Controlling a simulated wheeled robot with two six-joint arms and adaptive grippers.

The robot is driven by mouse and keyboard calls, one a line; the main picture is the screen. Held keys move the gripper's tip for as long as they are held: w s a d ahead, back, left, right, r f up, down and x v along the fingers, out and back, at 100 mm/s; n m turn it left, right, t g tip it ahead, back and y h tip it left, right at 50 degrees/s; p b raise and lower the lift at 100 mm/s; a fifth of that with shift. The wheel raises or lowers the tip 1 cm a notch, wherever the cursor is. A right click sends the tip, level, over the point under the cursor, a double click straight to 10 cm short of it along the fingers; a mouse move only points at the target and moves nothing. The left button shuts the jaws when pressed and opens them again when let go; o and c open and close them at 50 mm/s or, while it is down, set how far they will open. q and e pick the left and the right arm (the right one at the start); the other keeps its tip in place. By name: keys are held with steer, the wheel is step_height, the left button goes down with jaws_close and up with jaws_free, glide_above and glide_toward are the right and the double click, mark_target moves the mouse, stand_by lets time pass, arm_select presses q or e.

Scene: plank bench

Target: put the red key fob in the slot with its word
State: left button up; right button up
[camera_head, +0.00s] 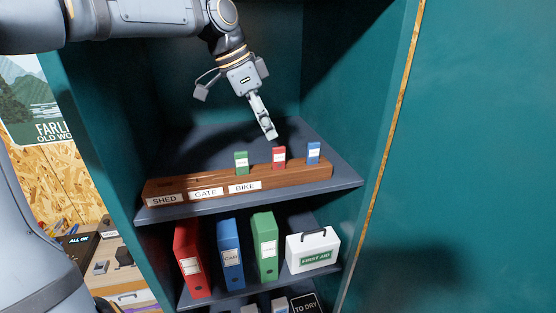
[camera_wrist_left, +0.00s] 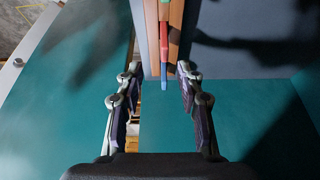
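The red key fob (camera_head: 279,158) stands upright on the right part of a wooden slotted block (camera_head: 300,178), between a green fob (camera_head: 241,162) and a blue fob (camera_head: 313,153). Its white label is too small to read. The block's front plates read SHED (camera_head: 164,200), GATE (camera_head: 206,193) and BIKE (camera_head: 244,186), left to right. My left gripper (camera_head: 268,131) points down just above and behind the red fob, apart from it. In the left wrist view the fingers (camera_wrist_left: 158,72) are spread and empty, with the blue fob (camera_wrist_left: 165,78) and red fob (camera_wrist_left: 164,35) beyond them. My right gripper is not in view.
The block lies on a grey shelf (camera_head: 345,178) in a teal cabinet, with side walls close on both sides. The shelf below holds red (camera_head: 187,240), blue (camera_head: 230,235) and green (camera_head: 263,228) binders and a first aid box (camera_head: 313,242).

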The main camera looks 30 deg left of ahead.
mark_target(275, 147)
arm_select(q)
steer(key=x, duration=0.4)
steer(key=shift+w+f, duration=0.2)
steer(key=shift+w, duration=0.05)
steer(key=f+p, duration=0.2)
steer(key=shift+w+a+f, duration=0.1)
steer(key=shift+w+f, duration=0.25)
steer(key=shift+x, duration=1.15)
steer(key=shift+s, duration=0.1)
jaws_close()
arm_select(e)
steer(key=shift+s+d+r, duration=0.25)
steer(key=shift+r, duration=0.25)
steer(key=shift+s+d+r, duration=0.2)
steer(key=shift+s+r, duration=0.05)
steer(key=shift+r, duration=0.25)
